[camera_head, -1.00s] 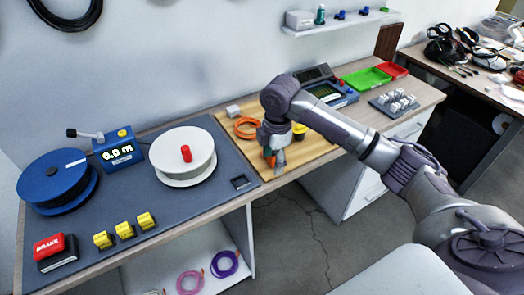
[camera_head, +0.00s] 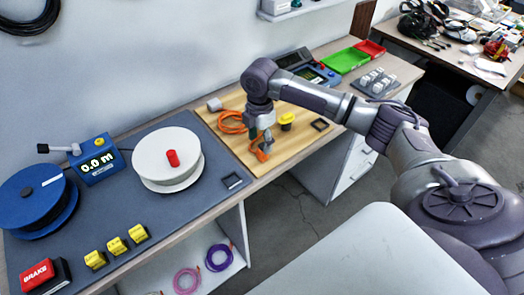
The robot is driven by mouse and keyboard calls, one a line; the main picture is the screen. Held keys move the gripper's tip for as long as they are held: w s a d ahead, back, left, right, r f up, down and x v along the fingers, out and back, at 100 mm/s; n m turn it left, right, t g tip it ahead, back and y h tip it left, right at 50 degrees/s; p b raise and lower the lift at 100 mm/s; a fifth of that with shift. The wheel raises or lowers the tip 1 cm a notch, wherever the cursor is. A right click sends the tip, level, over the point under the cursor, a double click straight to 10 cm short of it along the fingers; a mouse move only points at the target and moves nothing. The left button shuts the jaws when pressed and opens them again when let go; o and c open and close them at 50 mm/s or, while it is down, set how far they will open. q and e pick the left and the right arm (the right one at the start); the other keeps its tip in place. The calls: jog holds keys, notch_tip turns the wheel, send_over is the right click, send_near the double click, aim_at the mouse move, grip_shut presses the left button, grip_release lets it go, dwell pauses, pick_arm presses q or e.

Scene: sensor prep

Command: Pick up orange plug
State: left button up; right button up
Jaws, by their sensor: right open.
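An orange plug (camera_head: 262,154) shows at the front part of the wooden board (camera_head: 287,150), partly covered by my right gripper. My right gripper (camera_head: 260,145) points down over the board, with its fingertips right at the plug. The fingers are open; whether they touch the plug is hard to tell at this size. An orange cable coil (camera_head: 231,124) lies on the board just left of the gripper. My left gripper is out of view.
A yellow-topped black piece (camera_head: 287,121) stands close to the gripper's right. A black square frame (camera_head: 320,125) lies farther right. A white spool (camera_head: 166,150) stands on the grey mat (camera_head: 110,205) to the left. Green (camera_head: 345,60) and red (camera_head: 370,49) trays sit behind.

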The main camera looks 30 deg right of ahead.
jog(key=f, duration=0.2)
jog(key=s+f+p, duration=0.1)
jog(key=f, duration=0.1)
jog(key=shift+d+f, duration=0.15)
jog(key=shift+w+f, duration=0.1)
jog(key=shift+f, duration=0.3)
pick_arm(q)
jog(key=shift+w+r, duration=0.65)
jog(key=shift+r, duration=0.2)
pick_arm(e)
jog(key=shift+c, duration=0.3)
jog(key=c, duration=0.3)
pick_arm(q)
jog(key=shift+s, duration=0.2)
pick_arm(e)
grip_shut()
